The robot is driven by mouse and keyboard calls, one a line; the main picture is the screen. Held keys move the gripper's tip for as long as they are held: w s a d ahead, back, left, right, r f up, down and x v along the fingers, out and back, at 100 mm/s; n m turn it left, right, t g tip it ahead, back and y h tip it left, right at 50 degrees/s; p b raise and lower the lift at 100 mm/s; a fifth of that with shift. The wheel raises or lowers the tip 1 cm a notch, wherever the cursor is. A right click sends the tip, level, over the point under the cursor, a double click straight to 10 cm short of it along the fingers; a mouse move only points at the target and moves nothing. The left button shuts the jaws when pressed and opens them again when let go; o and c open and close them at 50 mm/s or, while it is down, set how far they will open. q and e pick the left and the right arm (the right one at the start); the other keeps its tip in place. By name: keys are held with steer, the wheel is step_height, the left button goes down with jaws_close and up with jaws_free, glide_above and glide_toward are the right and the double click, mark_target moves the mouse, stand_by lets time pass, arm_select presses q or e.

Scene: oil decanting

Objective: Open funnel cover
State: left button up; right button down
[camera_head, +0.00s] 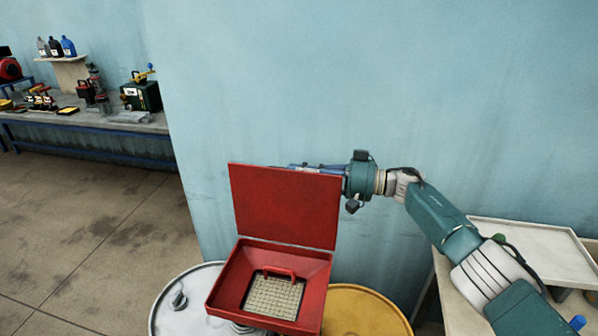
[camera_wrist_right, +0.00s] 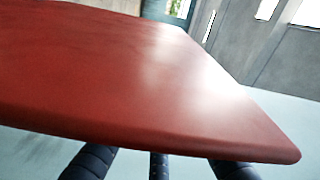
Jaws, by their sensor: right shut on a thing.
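The red square funnel (camera_head: 227,287) sits over the drums, with a mesh grate (camera_head: 274,296) and a red handle inside it. Its flat red cover (camera_head: 285,207) stands raised, nearly upright, at the funnel's back edge. My right gripper (camera_head: 312,166) is at the cover's upper right edge, shut on it, with its fingers partly hidden behind the cover. In the right wrist view the cover (camera_wrist_right: 130,65) fills much of the picture, and the dark fingers (camera_wrist_right: 158,165) reach under its near edge, their tips hidden. My left gripper is not in view.
A white drum (camera_head: 170,308) and a yellow drum (camera_head: 365,312) stand below the funnel. A blue wall (camera_head: 400,80) is close behind. A table with a pale tray (camera_head: 535,250) is at the right. A cluttered workbench (camera_head: 120,125) stands far left, with open floor before it.

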steer(key=shift+w, duration=0.1)
steer(key=c, duration=1.8)
jaws_free()
steer(key=shift+f, duration=0.1)
steer(key=v, duration=1.2)
